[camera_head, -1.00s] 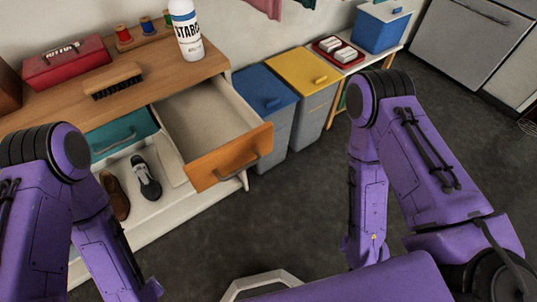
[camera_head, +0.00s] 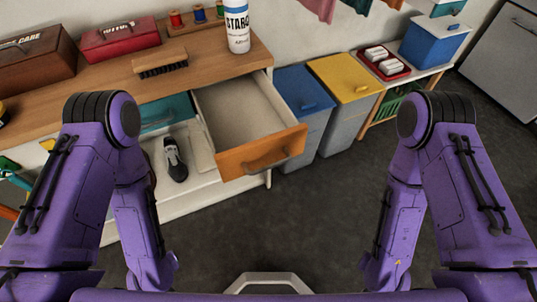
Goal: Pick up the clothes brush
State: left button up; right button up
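The clothes brush (camera_head: 160,60) lies on the wooden counter top (camera_head: 95,90), near its front edge. It has a light wooden back and a row of dark bristles along the side facing me. Both of my purple arms hang bent at the left and right of the view, well apart from the brush. Neither gripper can be seen; the lower ends of the arms run down toward the bottom of the view.
An open orange-fronted drawer (camera_head: 262,153) juts out below the counter, right of the brush. A red box (camera_head: 120,38), a brown box (camera_head: 35,57), thread spools (camera_head: 176,19) and a starch bottle (camera_head: 238,28) stand around it. Bins (camera_head: 343,100) are at right; the floor ahead is clear.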

aim_at(140, 65)
jog(key=k, duration=1)
jog(key=u, duration=1.65)
jog(key=i, duration=1.1)
jog(key=z, duration=1.75)
